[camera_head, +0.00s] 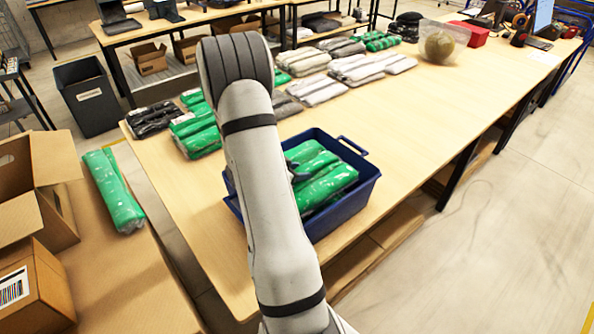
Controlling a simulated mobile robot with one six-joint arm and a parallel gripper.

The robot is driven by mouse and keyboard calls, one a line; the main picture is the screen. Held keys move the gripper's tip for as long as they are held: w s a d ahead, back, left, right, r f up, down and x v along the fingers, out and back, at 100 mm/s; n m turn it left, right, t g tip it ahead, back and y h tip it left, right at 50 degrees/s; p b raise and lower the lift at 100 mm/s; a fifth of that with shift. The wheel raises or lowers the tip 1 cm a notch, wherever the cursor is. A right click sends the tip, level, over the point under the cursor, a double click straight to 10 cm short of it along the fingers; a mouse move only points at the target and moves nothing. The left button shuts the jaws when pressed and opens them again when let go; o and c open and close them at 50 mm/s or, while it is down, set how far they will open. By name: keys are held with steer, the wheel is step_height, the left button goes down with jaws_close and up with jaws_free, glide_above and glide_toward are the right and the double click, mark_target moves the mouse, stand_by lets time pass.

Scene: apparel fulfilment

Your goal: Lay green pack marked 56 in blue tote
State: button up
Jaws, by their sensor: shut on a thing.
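The blue tote (345,207) stands on the long wooden table, partly behind my arm. Green plastic-wrapped packs (326,184) lie in it, side by side and partly overlapping. My arm crosses in front of the tote and hides its left part. Only a small dark part of my gripper (297,172) shows past the arm, at the left end of the green packs inside the tote. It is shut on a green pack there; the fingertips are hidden. No number can be read on any pack, so I cannot tell which is marked 56.
Another green pack (112,190) lies on the left bench beside open cardboard boxes (38,190). Green, grey, black and white packs (318,90) line the table's far side. A dark bin (88,95) stands on the floor. The table right of the tote is clear.

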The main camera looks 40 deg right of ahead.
steer(key=o, duration=1.2)
steer(key=shift+r+p, duration=0.35)
steer(key=shift+r, duration=0.2)
steer(key=v, duration=1.2)
steer(key=shift+w+r+b, duration=0.1)
steer(key=shift+r+b, duration=0.05)
steer(key=shift+b, duration=0.2)
steer(key=w+a+r+n+t+y, duration=0.65)
steer(key=w+a+r+t, duration=0.35)
steer(key=a, duration=0.3)
steer(key=s+a+r+n+y, duration=0.2)
steer(key=a+n+y, duration=0.1)
steer(key=a, duration=0.2)
steer(key=s+a+r+n+y, duration=0.2)
steer(key=a+n+y, duration=0.1)
steer(key=a, duration=0.2)
steer(key=s+a+n+g, duration=0.1)
steer(key=s+n, duration=0.1)
steer(key=s, duration=0.4)
steer(key=s+a+n+g, duration=0.1)
steer(key=s+n+g, duration=0.1)
steer(key=s, duration=0.5)
steer(key=s+a+n+g, duration=0.1)
steer(key=s+n+g, duration=0.1)
steer(key=s, duration=0.5)
steer(key=shift+s+f+n, duration=0.2)
steer(key=shift+f+n, duration=0.1)
steer(key=shift+n, duration=0.05)
